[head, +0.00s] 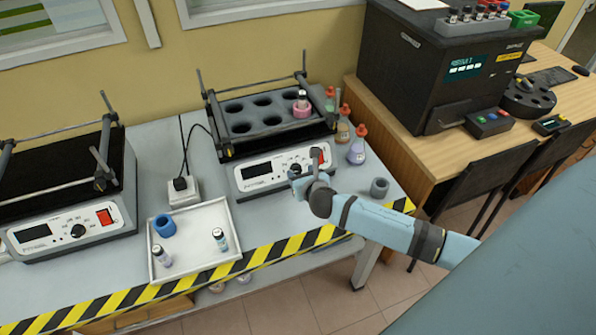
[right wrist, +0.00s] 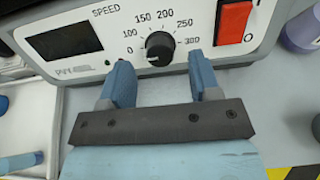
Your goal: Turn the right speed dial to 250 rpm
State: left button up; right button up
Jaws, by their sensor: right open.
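The right speed dial (right wrist: 159,48) is a round black knob on the white front panel of the right shaker (head: 245,177). Its printed scale runs from 0 to 300, and a pale mark shows at its lower left edge, toward the 0 side. The shaker's display (right wrist: 65,40) is dark. My right gripper (right wrist: 162,78) is open and empty, with its two blue fingers on either side of the dial and slightly below it. In the head view the right gripper (head: 304,184) is in front of this panel, partly covering the dial area. My left gripper is not in view.
A red switch (right wrist: 235,22) is right of the dial. Small flasks (head: 357,150) and a grey ring (head: 379,187) stand right of the shaker. A white tray (head: 190,213) with vials lies to the left. A second shaker (head: 75,228) stands at far left.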

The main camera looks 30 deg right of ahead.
aim_at(298, 171)
jog(key=shift+x, duration=1.55)
jog(key=c, duration=0.9)
